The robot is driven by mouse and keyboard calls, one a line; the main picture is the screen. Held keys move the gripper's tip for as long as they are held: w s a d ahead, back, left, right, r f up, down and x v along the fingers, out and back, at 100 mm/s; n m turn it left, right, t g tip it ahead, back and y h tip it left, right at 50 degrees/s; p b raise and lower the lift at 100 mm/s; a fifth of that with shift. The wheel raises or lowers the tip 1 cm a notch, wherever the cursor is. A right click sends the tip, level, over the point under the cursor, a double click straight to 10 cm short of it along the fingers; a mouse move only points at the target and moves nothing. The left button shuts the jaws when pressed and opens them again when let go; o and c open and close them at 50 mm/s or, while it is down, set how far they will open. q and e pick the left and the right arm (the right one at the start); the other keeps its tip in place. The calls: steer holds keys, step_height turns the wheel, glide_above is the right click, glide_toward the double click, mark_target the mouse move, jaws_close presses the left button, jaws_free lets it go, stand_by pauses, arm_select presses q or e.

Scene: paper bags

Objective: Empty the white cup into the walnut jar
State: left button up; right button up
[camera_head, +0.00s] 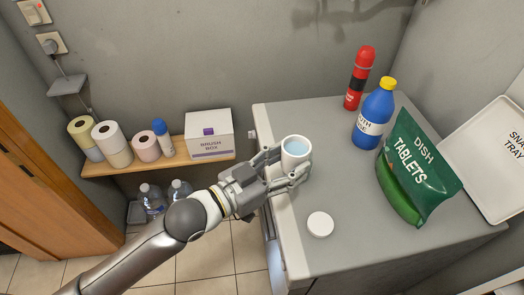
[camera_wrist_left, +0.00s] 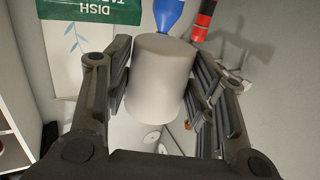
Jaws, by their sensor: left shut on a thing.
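The white cup (camera_head: 297,158) is upright above the left part of the grey counter, with a light blue surface inside it. My left gripper (camera_head: 287,165) is shut around its sides. In the left wrist view, the cup (camera_wrist_left: 158,82) stands between both fingers of the left gripper (camera_wrist_left: 160,95). I cannot tell whether its base touches the counter. I see no walnut jar in either view. My right gripper is not in view.
A wooden shelf (camera_head: 165,162) holds rolls and a box (camera_head: 209,135).

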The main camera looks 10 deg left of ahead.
mark_target(293, 153)
arm_select(q)
steer(key=shift+s+d+r+m+g+h, duration=0.15)
steer(key=shift+d+m+g+h, duration=0.05)
steer(key=shift+m+g+h, duration=0.25)
steer(key=shift+d+r+g+p, duration=0.15)
steer(key=shift+r+g+p, duration=0.1)
steer(key=shift+p, duration=0.5)
steer(key=w+p, duration=0.1)
steer(key=p, duration=0.1)
steer(key=r+n+g+y+p, duration=0.1)
steer(key=p, duration=0.1)
steer(key=shift+w+d+r+n, duration=0.1)
steer(key=shift+w+r+n, duration=0.15)
steer(key=shift+w, duration=0.1)
steer(key=w+f+n+g+y+p, duration=0.1)
steer(key=p, duration=0.1)
steer(key=shift+w+d+g+p, duration=0.1)
steer(key=shift+w+g+p, duration=0.1)
steer(key=shift+g+p, duration=0.1)
steer(key=shift+f+y+b, duration=0.25)
steer(key=shift+f+b, duration=0.1)
steer(key=shift+f, duration=0.2)
steer(key=shift+n+g+p, duration=0.3)
steer(key=shift+p, duration=0.3)
steer(key=shift+w+f+g+p, duration=0.15)
steer(key=shift+g+p, duration=0.25)
steer(key=shift+p, duration=0.65)
steer(key=shift+n+g+y+p, duration=0.5)
steer(key=shift+n+g+p, duration=0.1)
steer(key=shift+p, duration=1.3)
